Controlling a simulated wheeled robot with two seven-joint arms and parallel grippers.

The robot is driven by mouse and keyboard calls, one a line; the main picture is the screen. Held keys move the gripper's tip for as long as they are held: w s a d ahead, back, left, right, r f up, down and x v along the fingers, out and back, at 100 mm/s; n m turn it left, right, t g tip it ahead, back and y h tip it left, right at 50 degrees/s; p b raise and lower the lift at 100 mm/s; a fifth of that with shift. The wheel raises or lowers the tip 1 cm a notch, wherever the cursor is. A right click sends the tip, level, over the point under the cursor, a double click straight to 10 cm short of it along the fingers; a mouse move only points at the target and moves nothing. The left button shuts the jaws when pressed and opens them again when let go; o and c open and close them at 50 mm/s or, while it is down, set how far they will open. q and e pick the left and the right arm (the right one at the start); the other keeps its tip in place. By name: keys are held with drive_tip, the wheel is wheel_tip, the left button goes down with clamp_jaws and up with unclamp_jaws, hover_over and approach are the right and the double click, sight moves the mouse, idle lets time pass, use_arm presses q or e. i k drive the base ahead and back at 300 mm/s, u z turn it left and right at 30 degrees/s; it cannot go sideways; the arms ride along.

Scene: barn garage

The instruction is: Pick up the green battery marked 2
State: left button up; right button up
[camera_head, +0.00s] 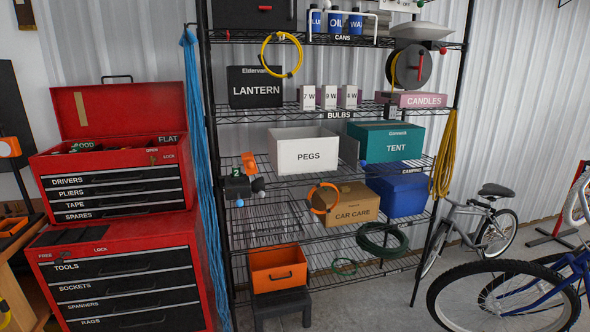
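A small green block marked 2 (236,172), which looks like the battery, is at the left end of the wire shelf that holds the white PEGS bin. It appears to sit on or in a dark grey block (238,188); at this size I cannot tell which. An orange object (249,162) stands right behind it, to the right. Neither of my grippers is in view.
The white PEGS bin (303,152) stands right of the battery. A black wire rack (265,219) holds boxes on several shelves. Blue ropes (199,130) hang left of it, beside a red tool chest (120,235). Bicycles (500,300) stand at the right.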

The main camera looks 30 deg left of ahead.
sight(235, 168)
drive_tip(key=z, duration=0.4)
drive_tip(key=i, duration=1.55)
drive_tip(key=u, duration=1.2)
drive_tip(key=i, duration=0.55)
drive_tip(key=u, duration=0.65)
